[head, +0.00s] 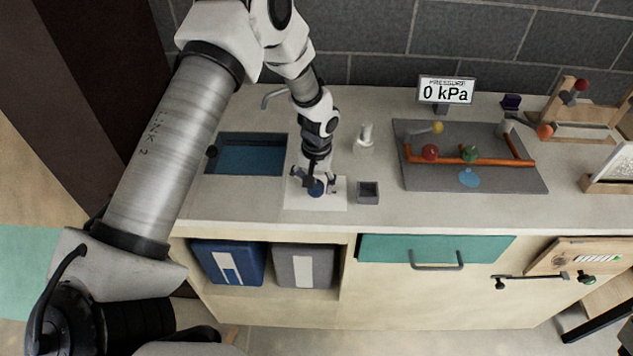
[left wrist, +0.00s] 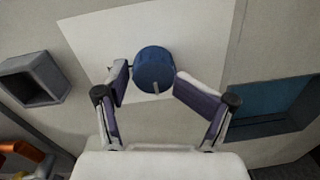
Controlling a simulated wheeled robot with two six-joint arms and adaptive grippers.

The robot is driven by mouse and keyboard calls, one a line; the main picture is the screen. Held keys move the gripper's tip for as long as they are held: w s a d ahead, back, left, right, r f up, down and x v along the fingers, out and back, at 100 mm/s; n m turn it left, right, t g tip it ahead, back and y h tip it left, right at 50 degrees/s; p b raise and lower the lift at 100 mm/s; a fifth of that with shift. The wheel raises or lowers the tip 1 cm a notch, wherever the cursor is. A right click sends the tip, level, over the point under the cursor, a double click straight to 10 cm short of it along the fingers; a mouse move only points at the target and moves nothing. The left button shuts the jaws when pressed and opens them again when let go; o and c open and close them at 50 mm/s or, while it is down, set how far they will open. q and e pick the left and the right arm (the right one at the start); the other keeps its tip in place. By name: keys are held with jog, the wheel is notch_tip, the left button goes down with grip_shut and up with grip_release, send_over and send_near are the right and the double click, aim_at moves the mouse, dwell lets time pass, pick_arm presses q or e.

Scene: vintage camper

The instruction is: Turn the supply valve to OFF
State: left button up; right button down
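A blue round knob (left wrist: 154,72) with a short pale mark on its rim stands on a white sheet or plate (left wrist: 100,40). In the head view the knob (head: 316,188) is partly hidden by my left gripper (head: 316,181). That gripper (left wrist: 150,80) is open, with one finger on each side of the knob; contact is unclear. A grey board (head: 420,180) at the right carries an orange pipe (head: 490,161) with a red knob (head: 430,152), a green knob (head: 470,153) and a yellow knob (head: 437,128). No label names the supply valve. My right gripper is out of view.
A display (head: 446,91) reads "PRESSURE 0 kPa". A blue sink (head: 245,158) lies left of the white plate. A small grey open box (head: 368,194) stands right of it, with a pale bottle-like object (head: 365,138) behind. A blue puddle (head: 469,178) lies on the board.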

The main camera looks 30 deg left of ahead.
aim_at(316, 183)
pick_arm(q)
jog(key=shift+a, duration=0.1)
jog(key=shift+d+r, duration=0.15)
jog(key=shift+d, duration=0.15)
notch_tip(316, 183, up, 12)
jog(key=shift+w+f, duration=0.15)
jog(key=shift+f, duration=0.05)
